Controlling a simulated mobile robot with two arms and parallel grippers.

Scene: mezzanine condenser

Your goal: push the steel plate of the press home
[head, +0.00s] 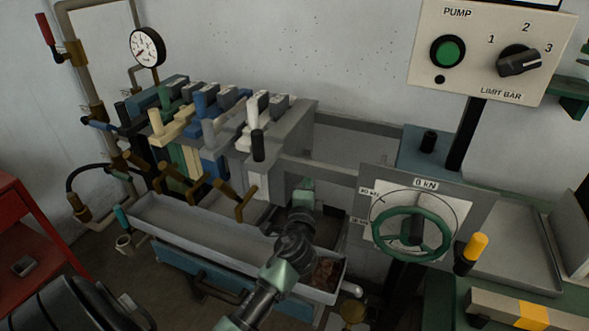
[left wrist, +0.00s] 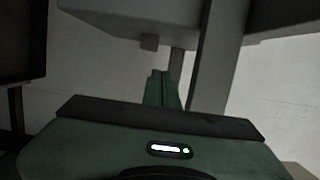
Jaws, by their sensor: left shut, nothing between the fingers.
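The steel plate (head: 287,140) is the thick grey plate at the right end of the press's plate stack, with a black upright knob (head: 258,145) at its near corner. Coloured filter plates (head: 195,115) stand to its left, in blue, green, cream and white. My left gripper (head: 303,187) is just right of the steel plate's near part, below the near side rail. Its fingers are together and empty; they also show in the left wrist view (left wrist: 163,90). I cannot tell whether they touch the plate. My right gripper is out of view.
The green handwheel (head: 412,234) and its dial stand to the right, under the pump panel (head: 490,50). A long grey trough (head: 190,232) runs below the plates, with brown taps (head: 195,190) above it. Open space lies between the steel plate and the handwheel end.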

